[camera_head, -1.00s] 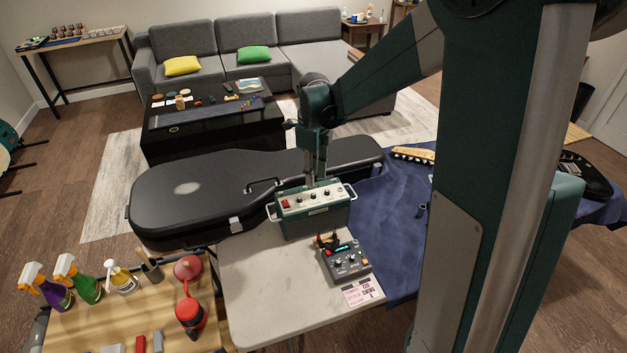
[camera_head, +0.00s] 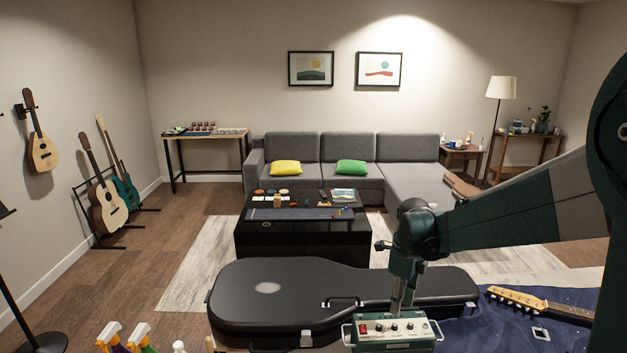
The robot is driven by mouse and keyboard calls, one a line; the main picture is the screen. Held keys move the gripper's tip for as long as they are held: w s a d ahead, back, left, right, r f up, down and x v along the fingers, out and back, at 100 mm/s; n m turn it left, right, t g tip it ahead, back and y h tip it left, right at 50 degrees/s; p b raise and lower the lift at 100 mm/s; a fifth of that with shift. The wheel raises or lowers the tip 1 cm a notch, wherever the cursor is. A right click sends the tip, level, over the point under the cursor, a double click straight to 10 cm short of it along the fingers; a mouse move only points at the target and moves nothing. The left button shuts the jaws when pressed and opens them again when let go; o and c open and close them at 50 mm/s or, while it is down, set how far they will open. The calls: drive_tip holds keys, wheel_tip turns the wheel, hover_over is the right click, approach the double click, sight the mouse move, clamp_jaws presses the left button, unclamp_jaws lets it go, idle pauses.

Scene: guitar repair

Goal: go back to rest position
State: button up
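My gripper (camera_head: 401,303) points down at the lower right, just above or behind the top of a green box with knobs and side handles (camera_head: 394,331). Its fingertips are partly hidden by the box, so I cannot tell whether they touch it or how far apart they are. My dark green arm reaches in from the right edge, with its elbow side high and its wrist low.
A black guitar case (camera_head: 265,306) lies behind the box. A guitar neck (camera_head: 540,303) lies on blue cloth (camera_head: 480,335) at right. A black coffee table (camera_head: 303,240) and grey sofa (camera_head: 320,180) stand farther back. Spray bottles (camera_head: 140,338) show at bottom left.

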drive_tip(key=s+a+r+n+t, duration=0.1)
drive_tip(key=s+r+n+t, duration=0.1)
drive_tip(key=s+n, duration=0.6)
drive_tip(key=s+a+r+n+t, duration=0.2)
drive_tip(key=s+r+n, duration=0.3)
drive_tip(key=s+n, duration=0.4)
drive_tip(key=s+a+r+n+t, duration=0.2)
drive_tip(key=s+r+n+t, duration=0.1)
drive_tip(key=s+n, duration=0.5)
drive_tip(key=shift+s+r+n, duration=0.35)
drive_tip(key=shift+s+n, duration=0.05)
drive_tip(key=shift+s, duration=1)
drive_tip(key=shift+a, duration=0.1)
